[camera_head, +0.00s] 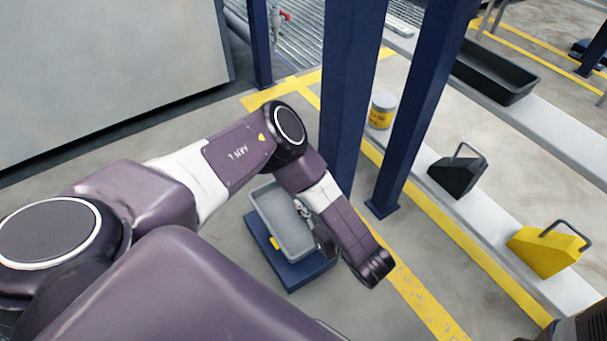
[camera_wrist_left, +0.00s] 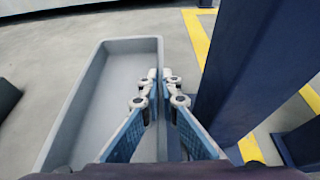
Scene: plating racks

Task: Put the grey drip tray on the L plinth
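The grey drip tray (camera_head: 268,205) is a shallow open rectangular box over a blue plinth (camera_head: 305,272) with a small yellow mark on its side. I cannot tell whether the tray rests on it or hangs just above, and no letter is readable. In the left wrist view the empty tray (camera_wrist_left: 122,75) fills the middle. My left gripper (camera_head: 303,209) is at the tray's right side. Its fingers (camera_wrist_left: 160,76) are close together on either side of the tray's right wall, apparently shut on it. My right gripper does not show.
Dark blue posts (camera_head: 350,90) stand just right of my left arm. A white ledge (camera_head: 480,215) beyond them bears a yellow-labelled can (camera_head: 382,110), a black handled container (camera_head: 457,175) and a yellow one (camera_head: 547,250). A long black tray (camera_head: 495,75) lies farther back.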

